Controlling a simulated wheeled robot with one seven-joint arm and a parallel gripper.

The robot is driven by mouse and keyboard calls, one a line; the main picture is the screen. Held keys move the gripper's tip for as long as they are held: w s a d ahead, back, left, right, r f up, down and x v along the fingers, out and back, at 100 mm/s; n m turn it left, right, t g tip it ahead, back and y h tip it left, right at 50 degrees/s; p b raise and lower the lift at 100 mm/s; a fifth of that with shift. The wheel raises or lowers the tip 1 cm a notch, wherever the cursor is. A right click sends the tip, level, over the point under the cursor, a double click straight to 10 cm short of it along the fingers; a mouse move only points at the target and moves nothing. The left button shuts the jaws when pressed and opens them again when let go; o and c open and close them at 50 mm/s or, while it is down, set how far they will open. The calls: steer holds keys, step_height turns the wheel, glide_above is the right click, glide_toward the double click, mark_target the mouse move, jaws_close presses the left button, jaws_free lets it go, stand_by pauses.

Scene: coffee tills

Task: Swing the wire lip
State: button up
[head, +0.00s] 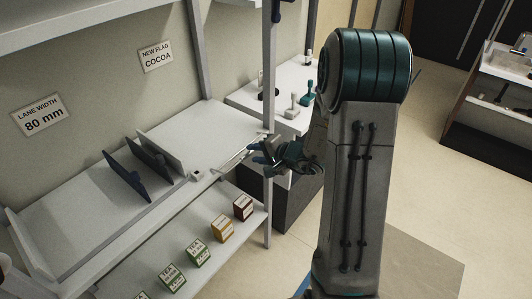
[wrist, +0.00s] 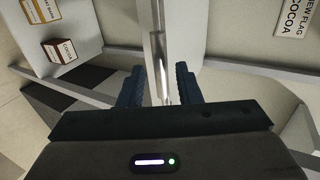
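The wire lip (head: 235,159) is a thin pale rail along the front edge of the upper shelf, toward its right end. In the wrist view the lip (wrist: 160,62) runs upright in the picture, between the two dark fingers. My gripper (head: 259,153) is at the right part of the lip, in front of the shelf edge. The wrist view shows my gripper (wrist: 158,85) open, with a finger on each side of the lip and gaps visible beside it. Whether a finger touches it lower down is hidden.
Dark dividers (head: 127,176) stand on the upper shelf (head: 200,135). Small boxes, including a cocoa box (head: 243,207), line the lower shelf. A shelf post (head: 268,70) rises close to my gripper. Signs reading "NEW FLAG COCOA" (head: 156,56) and "LANE WIDTH 80 mm" (head: 38,115) hang behind. Floor at right is clear.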

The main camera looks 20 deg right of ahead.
steer(key=shift+x, duration=0.95)
steer(key=shift+c, duration=0.6)
jaws_close()
steer(key=shift+s+d+f+b, duration=0.1)
steer(key=shift+f+b, duration=0.35)
steer(key=shift+b, duration=0.2)
steer(key=shift+s+d+f+b, duration=0.15)
steer(key=shift+f+b, duration=0.25)
steer(key=shift+b, duration=0.2)
steer(key=shift+o, duration=1.6)
jaws_free()
steer(key=shift+a+r, duration=0.1)
steer(key=shift+r, duration=0.05)
